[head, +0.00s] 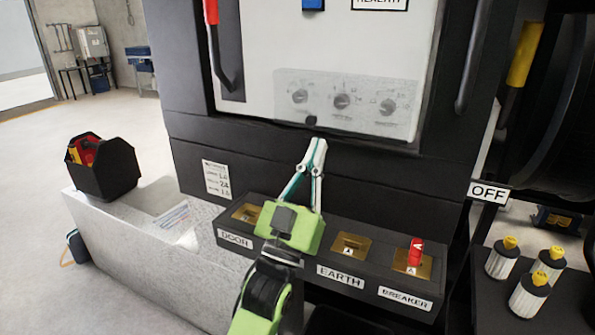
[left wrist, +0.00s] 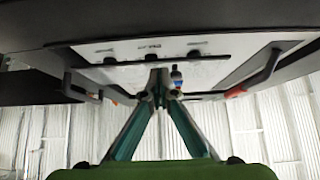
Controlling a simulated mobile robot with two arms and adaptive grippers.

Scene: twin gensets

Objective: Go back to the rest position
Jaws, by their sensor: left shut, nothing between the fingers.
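My left gripper (head: 318,143) is green with pale and teal fingers. It is shut and empty, with its tips close in front of the lower part of the cabinet's light panel (head: 345,60). Whether the tips touch the cabinet cannot be told. In the left wrist view, the fingers (left wrist: 158,85) meet at the tips, with the panel and its dark handles beyond. My left arm (head: 262,295) reaches up from the bottom of the head view. My right gripper is not in view.
Below the cabinet, a black ledge has DOOR (head: 235,239), EARTH (head: 340,276) and BREAKER (head: 405,298) labels. A red key (head: 416,251) stands at BREAKER. A black bin (head: 105,168) is at left. Several yellow-topped white cylinders (head: 503,258) stand at right. Open floor lies at far left.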

